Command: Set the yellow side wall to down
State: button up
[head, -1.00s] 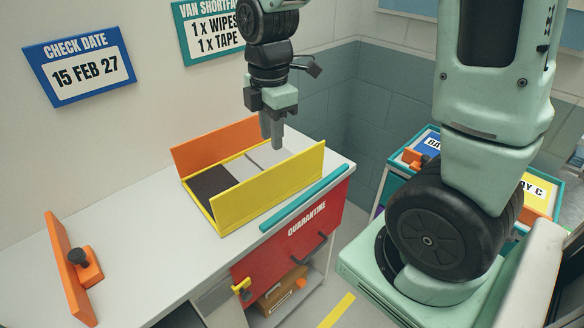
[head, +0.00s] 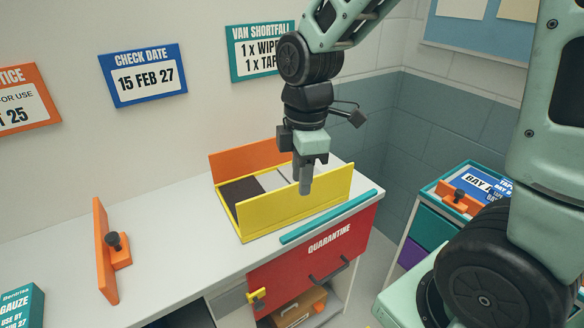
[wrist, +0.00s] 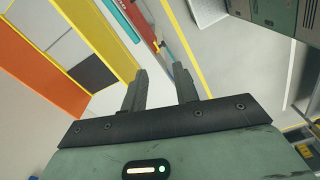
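The yellow side wall (head: 275,211) stands upright along the front of a shallow tray on the counter. It shows as a broad yellow band in the wrist view (wrist: 98,38). My gripper (head: 306,188) points down, its fingertips overlapping the wall's upper edge in the head view. In the wrist view the fingers (wrist: 160,70) are apart with nothing between them, just beyond the wall on its outer side. I cannot tell whether a finger touches the wall.
An orange wall (head: 232,163) stands upright at the tray's back. A teal strip (head: 325,217) lies along the counter's front edge, above the red quarantine front (head: 335,243). An orange upright panel with a black knob (head: 106,250) stands at left. The counter between is clear.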

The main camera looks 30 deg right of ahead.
jog(key=s+a+f+m+b, duration=0.2)
jog(key=s+a+m, duration=0.1)
jog(key=s+a, duration=0.4)
jog(key=shift+s+a, duration=0.15)
jog(key=shift+a, duration=0.85)
jog(key=s+a+m, duration=0.1)
jog(key=s, duration=0.1)
jog(key=s+a+f+m, duration=0.1)
jog(key=s, duration=0.1)
jog(key=s+a+m, duration=0.1)
jog(key=s, duration=0.1)
jog(key=shift+s+a+f+b, duration=0.15)
jog(key=shift+s+a+b, duration=0.25)
jog(key=c, duration=0.4)
jog(key=shift+s+a+m, duration=0.1)
jog(key=shift+s+m, duration=0.05)
jog(key=shift+m, duration=0.25)
grip_shut()
